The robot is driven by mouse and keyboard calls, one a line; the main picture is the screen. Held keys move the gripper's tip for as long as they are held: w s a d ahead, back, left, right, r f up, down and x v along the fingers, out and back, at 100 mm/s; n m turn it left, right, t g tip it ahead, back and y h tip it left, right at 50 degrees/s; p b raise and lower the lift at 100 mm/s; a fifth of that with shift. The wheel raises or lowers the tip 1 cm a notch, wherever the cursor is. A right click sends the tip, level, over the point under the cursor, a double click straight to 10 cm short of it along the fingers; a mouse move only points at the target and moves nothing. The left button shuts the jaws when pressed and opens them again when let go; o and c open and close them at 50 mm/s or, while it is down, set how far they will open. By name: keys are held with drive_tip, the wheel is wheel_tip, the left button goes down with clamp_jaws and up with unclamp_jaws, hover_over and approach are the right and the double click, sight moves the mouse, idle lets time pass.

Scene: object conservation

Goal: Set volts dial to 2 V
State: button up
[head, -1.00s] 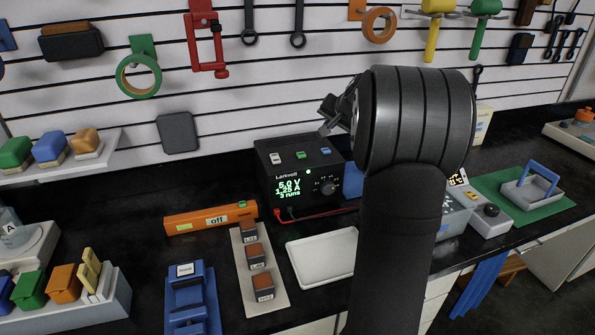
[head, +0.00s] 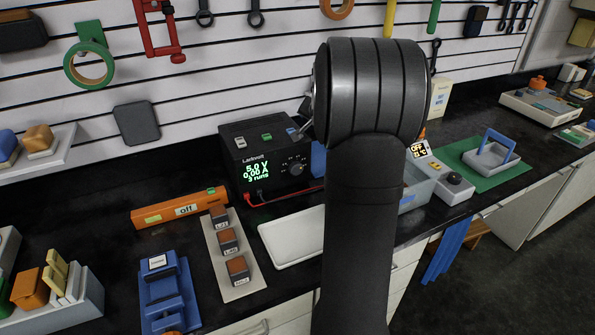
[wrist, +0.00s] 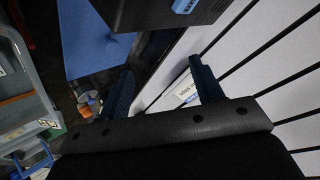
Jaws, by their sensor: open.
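The dark Larkvolt supply box (head: 235,142) stands at the back of the bench. Its green display (head: 257,172) reads 5.0 V, 0.00 A and 3 runs. The round black dial (head: 297,169) is on its front face, right of the display; its pointer setting is too small to read. My gripper (wrist: 162,78) is open and empty in the wrist view, its two fingers apart. In the head view my arm hides most of it, near the box's upper right corner. The wrist view shows part of a dark box (wrist: 150,14) with a blue switch (wrist: 185,5) beyond the fingers.
An orange bar marked off (head: 160,214), a strip with several brown-topped blocks (head: 245,284) and a white tray (head: 285,248) lie before the supply. A red lead (head: 290,197) runs along its base. A blue box (head: 318,160) stands to its right. The slatted wall is close behind.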

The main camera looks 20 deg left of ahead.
drive_tip(key=s+d+f+m+t, duration=0.2)
drive_tip(key=d+f+t, duration=0.2)
drive_tip(key=d, duration=0.1)
drive_tip(key=s+d+f+n+t+y, duration=0.15)
drive_tip(key=s+y, duration=0.25)
drive_tip(key=s, duration=0.6)
drive_tip(key=g+y, duration=0.2)
drive_tip(key=y, duration=0.2)
approach(298, 170)
drive_tip(key=x, duration=0.8)
drive_tip(key=shift+w+a, duration=0.25)
drive_tip(key=shift+w, duration=0.05)
drive_tip(key=shift+n, duration=0.25)
drive_tip(key=c, duration=1)
